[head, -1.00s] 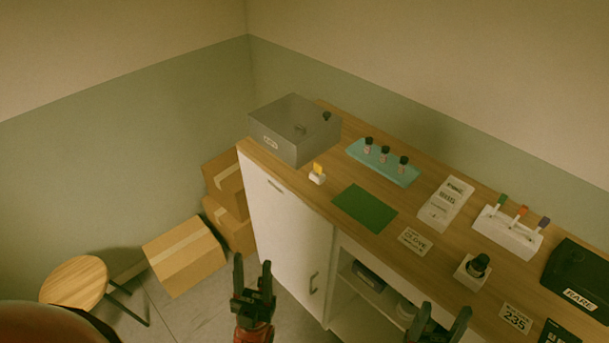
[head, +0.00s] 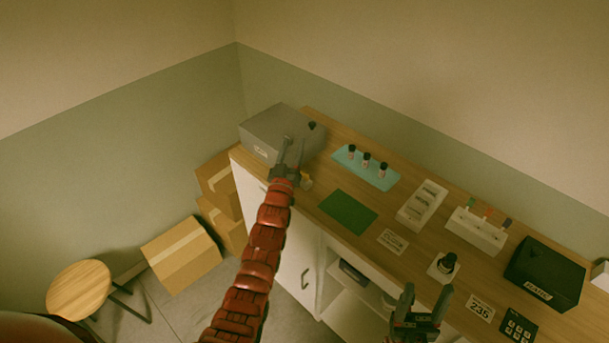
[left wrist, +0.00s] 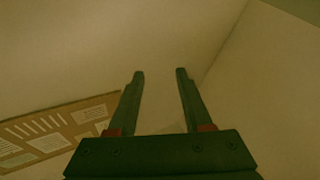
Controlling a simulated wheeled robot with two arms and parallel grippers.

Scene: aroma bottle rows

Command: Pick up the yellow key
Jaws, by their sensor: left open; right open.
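The yellow key (head: 307,182) is a small yellow piece on a white holder near the counter's front edge, right of the grey metal box. My left gripper partly hides it in the head view. My left gripper (head: 293,147) is open and empty, its fingers pointing up in front of the grey box, just left of the key. In the left wrist view its open fingers (left wrist: 160,74) have only wall between them, and the key does not show there. My right gripper (head: 428,291) is open and empty in front of the counter's shelf.
The grey metal box (head: 268,134) stands at the counter's far left end. A teal tray (head: 353,172) with small bottles and a green mat (head: 348,212) lie to the right of the key. Cardboard boxes (head: 182,253) and a stool (head: 78,287) stand on the floor at left.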

